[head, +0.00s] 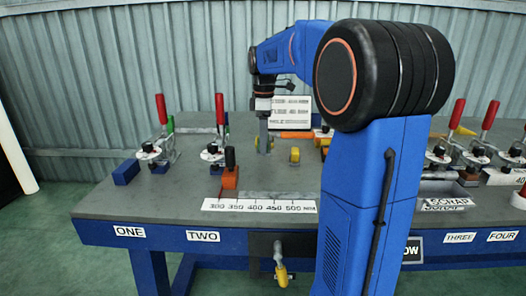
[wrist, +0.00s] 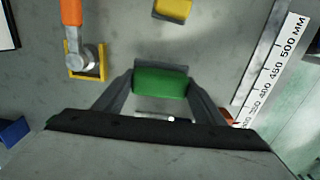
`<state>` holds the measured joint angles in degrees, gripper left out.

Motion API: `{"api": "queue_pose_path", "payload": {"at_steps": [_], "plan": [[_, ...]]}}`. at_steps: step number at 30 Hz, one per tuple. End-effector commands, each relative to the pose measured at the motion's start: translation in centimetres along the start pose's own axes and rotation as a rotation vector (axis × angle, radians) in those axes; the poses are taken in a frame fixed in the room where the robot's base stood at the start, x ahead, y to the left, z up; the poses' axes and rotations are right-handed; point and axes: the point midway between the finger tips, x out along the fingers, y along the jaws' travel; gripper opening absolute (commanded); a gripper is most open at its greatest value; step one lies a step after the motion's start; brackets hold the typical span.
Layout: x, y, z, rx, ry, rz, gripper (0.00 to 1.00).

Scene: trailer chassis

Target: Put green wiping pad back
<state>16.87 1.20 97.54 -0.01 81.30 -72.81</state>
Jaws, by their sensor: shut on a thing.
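The green wiping pad (wrist: 160,83) is a small green block in the wrist view. It lies between the two fingers of my gripper (wrist: 163,92), which is shut on it. In the head view my gripper (head: 264,148) points down above the middle of the grey table. The pad cannot be made out there. In the wrist view bare grey table shows around the pad; I cannot tell how high it is above the surface.
An orange-handled tool (wrist: 71,12) sits in a yellow bracket (wrist: 101,60), with a yellow block (wrist: 172,9) nearby. A ruler (head: 260,205) lies at the table's front. Red-handled clamps (head: 162,108) stand left and right. A blue block (head: 126,172) sits far left.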

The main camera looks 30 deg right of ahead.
Motion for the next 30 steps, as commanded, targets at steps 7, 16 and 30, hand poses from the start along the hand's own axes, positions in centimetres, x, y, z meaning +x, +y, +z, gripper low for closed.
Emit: {"api": "queue_pose_path", "payload": {"at_steps": [7, 16, 30], "plan": [[1.8, 0.0, 0.0, 0.000, 0.000, -0.001, 0.43], [4.2, 0.0, 0.0, 0.000, 0.000, 0.000, 0.43], [4.4, 0.0, 0.0, 0.000, 0.000, 0.000, 0.82]]}}
